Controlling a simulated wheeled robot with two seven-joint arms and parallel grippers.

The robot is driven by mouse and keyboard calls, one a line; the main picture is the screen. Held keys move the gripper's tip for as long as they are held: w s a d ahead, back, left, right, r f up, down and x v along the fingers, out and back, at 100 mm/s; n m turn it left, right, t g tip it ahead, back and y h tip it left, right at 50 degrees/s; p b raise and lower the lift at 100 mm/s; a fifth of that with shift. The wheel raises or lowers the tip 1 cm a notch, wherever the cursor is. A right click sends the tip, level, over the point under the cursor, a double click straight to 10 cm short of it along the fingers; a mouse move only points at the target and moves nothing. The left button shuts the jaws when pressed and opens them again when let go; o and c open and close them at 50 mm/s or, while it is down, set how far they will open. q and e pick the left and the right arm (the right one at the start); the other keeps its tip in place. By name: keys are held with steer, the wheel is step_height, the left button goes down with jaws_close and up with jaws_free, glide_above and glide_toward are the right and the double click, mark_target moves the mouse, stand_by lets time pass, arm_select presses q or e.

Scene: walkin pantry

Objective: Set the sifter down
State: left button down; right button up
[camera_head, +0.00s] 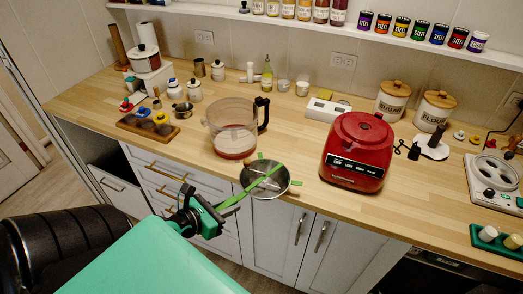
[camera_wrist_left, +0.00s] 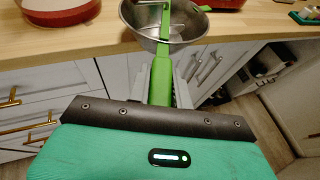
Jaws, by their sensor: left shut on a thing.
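The sifter (camera_head: 274,184) is a round metal bowl with a green handle and a green bar across its top. My left gripper (camera_head: 222,209) is shut on the green handle, in front of the counter's front edge. The bowl is at the front edge of the wooden counter (camera_head: 305,195), between the clear pitcher and the red appliance. I cannot tell whether it touches the counter. In the left wrist view the sifter's bowl (camera_wrist_left: 168,30) is beyond the fingers, with the handle between them (camera_wrist_left: 161,82). My right gripper is not in view.
Behind the sifter, a strip of counter is clear. White drawers and cabinet doors (camera_head: 283,225) are below the edge.

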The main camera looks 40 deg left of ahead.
mark_target(259, 154)
arm_select(q)
steer(key=w+a, duration=0.1)
steer(key=w, duration=0.4)
steer(key=w+a, duration=0.1)
steer(key=w, duration=0.5)
steer(key=w+a, duration=0.2)
steer(key=w, duration=0.4)
steer(key=shift+b, duration=0.35)
steer(key=shift+w+a+r, duration=0.1)
steer(key=shift+w+a, duration=0.15)
steer(key=shift+w, duration=0.55)
steer(key=w, duration=0.1)
steer(key=w+b, duration=0.1)
steer(key=w, duration=0.1)
steer(key=shift+a, duration=0.35)
steer(key=shift+f+b, duration=0.25)
steer(key=shift+b, duration=0.05)
steer(key=shift+s+r, duration=0.15)
steer(key=c, duration=1.3)
jaws_free()
steer(key=shift+f, duration=0.2)
steer(key=shift+o, duration=0.2)
